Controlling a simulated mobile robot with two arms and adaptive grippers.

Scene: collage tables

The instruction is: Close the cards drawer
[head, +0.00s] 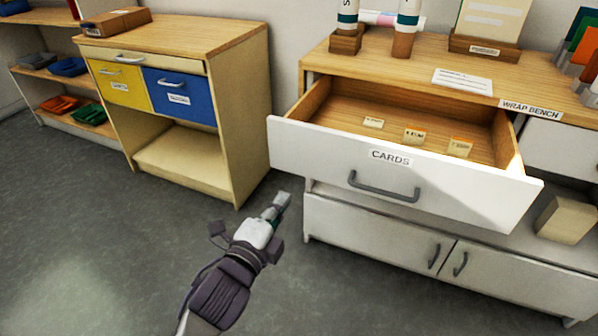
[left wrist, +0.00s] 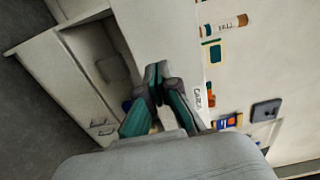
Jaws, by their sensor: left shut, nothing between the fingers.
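The cards drawer (head: 400,178) is pulled well out of the wrap bench in the head view. Its white front carries a CARDS label (head: 390,157) and a dark grey bar handle (head: 384,187). Several small labelled tabs stand on its wooden floor. My left gripper (head: 281,200) is shut and empty, to the left of the drawer front and lower in the picture, apart from the handle. In the left wrist view my shut fingers (left wrist: 157,75) show with a CARDS label (left wrist: 198,98) beside them in the picture. My right gripper is not in view.
The wrap bench top (head: 400,65) holds bottles on wooden blocks and a paper sheet. Below the drawer are white cupboard doors (head: 400,235). A wooden cabinet (head: 235,120) with yellow and blue drawers stands at the left. A box (head: 565,220) sits at the right. The grey floor between is clear.

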